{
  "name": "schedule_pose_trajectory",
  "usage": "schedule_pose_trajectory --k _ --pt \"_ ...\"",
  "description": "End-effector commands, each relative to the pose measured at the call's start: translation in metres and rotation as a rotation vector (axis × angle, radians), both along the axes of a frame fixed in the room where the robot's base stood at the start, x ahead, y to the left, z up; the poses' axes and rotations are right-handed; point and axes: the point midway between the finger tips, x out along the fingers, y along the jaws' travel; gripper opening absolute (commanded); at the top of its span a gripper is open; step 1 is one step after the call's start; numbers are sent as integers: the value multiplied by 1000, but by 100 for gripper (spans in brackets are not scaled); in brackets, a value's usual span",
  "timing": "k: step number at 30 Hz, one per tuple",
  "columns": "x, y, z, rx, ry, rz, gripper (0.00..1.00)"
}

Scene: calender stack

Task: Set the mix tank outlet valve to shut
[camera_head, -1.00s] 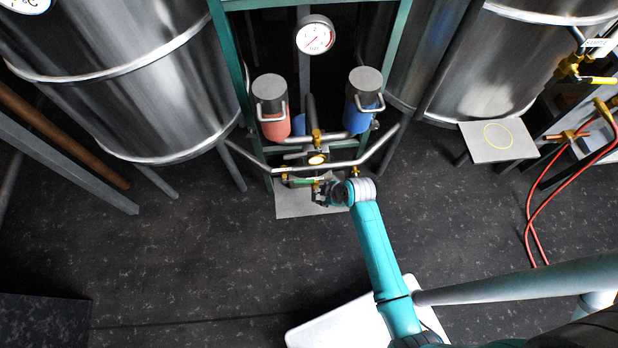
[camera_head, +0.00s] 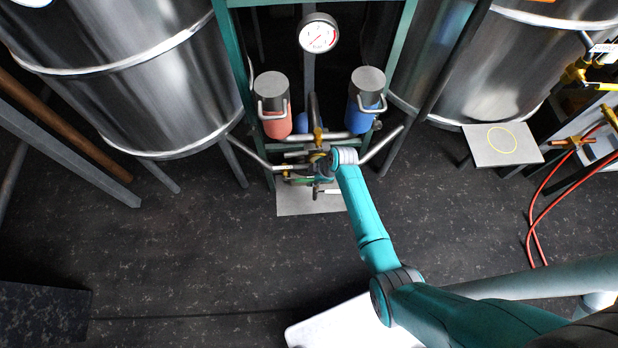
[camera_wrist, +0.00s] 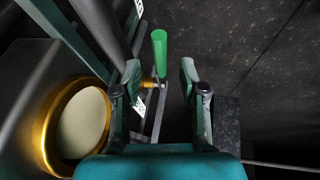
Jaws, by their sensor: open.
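A valve lever with a green handle (camera_wrist: 159,50) shows in the wrist view, ahead of and between my fingers, with a brass valve stem just below it. My gripper (camera_wrist: 160,76) is open, one finger on each side of the handle in the picture; I cannot tell how far beyond the fingertips the handle lies. In the head view my gripper (camera_head: 321,168) is at the low pipework of the filter stand and partly covers the valve. The green handle (camera_head: 312,180) shows just below it. The valve's label is not readable.
A brass-rimmed round glass (camera_wrist: 74,128) sits close left of my gripper. Red (camera_head: 275,124) and blue (camera_head: 364,110) filter housings stand above the pipes, below a gauge (camera_head: 318,34). Steel tanks flank the frame.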

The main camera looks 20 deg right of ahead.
Motion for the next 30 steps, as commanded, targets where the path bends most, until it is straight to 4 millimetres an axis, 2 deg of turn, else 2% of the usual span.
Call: schedule_pose_trajectory --k 7,19,20,24,25,30 --pt "8 7 -22 0 0 0 42" --pt "10 9 -27 0 -1 -1 42" --pt "10 9 -27 0 -1 -1 40" --pt "10 9 -27 0 -1 -1 5" --pt "10 9 -27 0 -1 -1 0" --pt "10 9 -27 0 -1 -1 0"
